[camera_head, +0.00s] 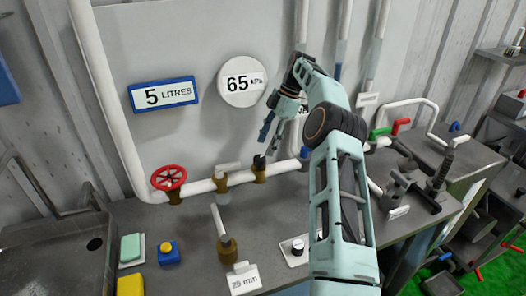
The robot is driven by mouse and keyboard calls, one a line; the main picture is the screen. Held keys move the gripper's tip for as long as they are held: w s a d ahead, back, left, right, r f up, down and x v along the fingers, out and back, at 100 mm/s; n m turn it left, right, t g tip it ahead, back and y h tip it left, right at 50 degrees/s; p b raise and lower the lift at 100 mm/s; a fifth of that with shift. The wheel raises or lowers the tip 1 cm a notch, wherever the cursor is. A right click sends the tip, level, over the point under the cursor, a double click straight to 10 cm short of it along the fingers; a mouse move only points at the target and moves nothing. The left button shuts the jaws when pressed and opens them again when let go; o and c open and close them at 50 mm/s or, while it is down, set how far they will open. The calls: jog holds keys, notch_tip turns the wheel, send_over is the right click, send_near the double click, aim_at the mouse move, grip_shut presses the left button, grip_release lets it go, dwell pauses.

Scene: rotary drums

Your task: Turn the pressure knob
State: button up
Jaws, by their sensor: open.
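My gripper (270,138) is open and empty, with its fingers pointing down in front of the wall. A small black-topped knob (259,162) on a brass fitting of the white pipe is just below the fingers; I cannot tell whether they touch. A round white gauge (240,82) reading 65 with a pressure unit hangs on the wall above. Which knob is the pressure knob is not labelled legibly.
A red valve wheel (169,178) and a white lever (228,168) stand along the pipe (209,185). A white-handled brass valve (227,248) rises from the bench. A blue-framed 5 LITRES sign (164,94) hangs at left. Clamps (398,184) stand right of my arm.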

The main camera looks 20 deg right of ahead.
jog(key=shift+v, duration=1.2)
